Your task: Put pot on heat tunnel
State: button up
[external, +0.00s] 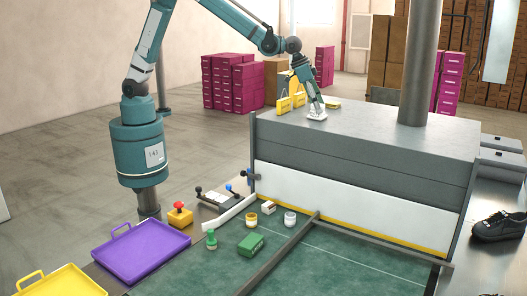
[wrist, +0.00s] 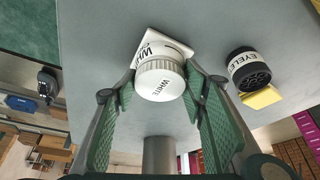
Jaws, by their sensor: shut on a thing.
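The heat tunnel (external: 375,135) is the long grey housing with a flat top and a thick round flue. My gripper (external: 317,106) is low over the left part of its top. In the wrist view my gripper (wrist: 160,88) is shut on a white pot (wrist: 160,80) with a ribbed round lid marked WHITE. One finger is on each side of it. In the external view the white pot (external: 317,115) shows small below my fingers, at the tunnel top. Whether its underside touches the surface cannot be told.
A dark round container marked EYELETS (wrist: 248,68) is beside the pot, with a yellow piece (wrist: 261,97) by it. Yellow items (external: 292,101) are at the tunnel's left end. The green mat (external: 330,265) holds a yellow-banded jar (external: 252,219) and a white-lidded jar (external: 290,218). A purple tray (external: 143,250) is left.

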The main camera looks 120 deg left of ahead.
jog(key=shift+f, duration=0.15)
jog(key=o, duration=1.3)
jog(key=shift+o, duration=0.2)
jog(key=shift+r, duration=0.2)
jog(key=b+v, duration=0.1)
jog(key=v, duration=1.1)
jog(key=shift+d, duration=0.1)
